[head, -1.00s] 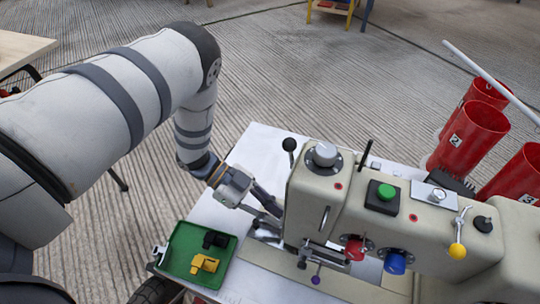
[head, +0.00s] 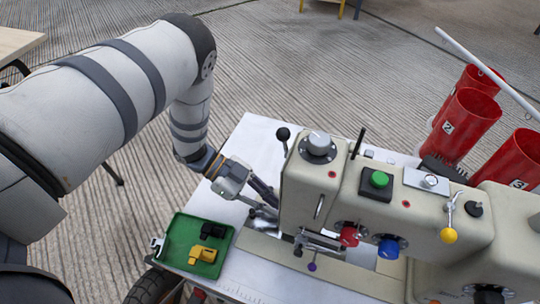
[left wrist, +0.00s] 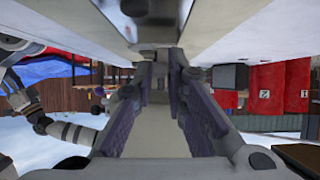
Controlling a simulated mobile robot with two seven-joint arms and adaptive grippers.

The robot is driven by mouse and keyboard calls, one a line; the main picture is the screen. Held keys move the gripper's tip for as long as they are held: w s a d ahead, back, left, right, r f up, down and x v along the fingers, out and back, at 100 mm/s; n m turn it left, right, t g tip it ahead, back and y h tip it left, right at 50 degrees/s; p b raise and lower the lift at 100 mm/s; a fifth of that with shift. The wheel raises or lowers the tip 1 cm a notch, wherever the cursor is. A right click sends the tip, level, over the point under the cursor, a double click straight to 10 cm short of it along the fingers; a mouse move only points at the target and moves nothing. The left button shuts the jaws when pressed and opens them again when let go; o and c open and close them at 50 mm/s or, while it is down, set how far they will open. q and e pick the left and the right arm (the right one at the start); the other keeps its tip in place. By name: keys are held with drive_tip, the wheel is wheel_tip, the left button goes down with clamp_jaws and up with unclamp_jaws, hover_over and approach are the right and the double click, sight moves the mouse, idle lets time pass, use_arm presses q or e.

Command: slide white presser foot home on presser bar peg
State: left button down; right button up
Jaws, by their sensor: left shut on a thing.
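My left gripper (head: 268,201) reaches in from the left, low beside the sewing machine head (head: 300,190), over the white table. It is shut on a small pale part, taken to be the white presser foot, mostly hidden by the fingers and machine head. In the left wrist view the two dark padded fingers (left wrist: 158,100) stand close on either side of a pale strip; the foot's outline cannot be made out. The presser bar peg is not clearly visible under the head, so I cannot tell whether the foot touches it.
A green tray (head: 183,263) at the table's front left holds a yellow part (head: 203,254) and a black part (head: 213,230). A purple-tipped lever (head: 312,267) hangs below the machine head. Red cylinders (head: 466,122) stand behind the machine.

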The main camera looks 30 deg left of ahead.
use_arm(q)
drive_tip(key=shift+w+d, duration=0.15)
drive_tip(key=shift+d, duration=0.25)
drive_tip(key=c, duration=1.5)
unclamp_jaws()
drive_tip(key=shift+c, duration=0.2)
drive_tip(key=shift+a, duration=0.1)
drive_tip(key=v, duration=1.2)
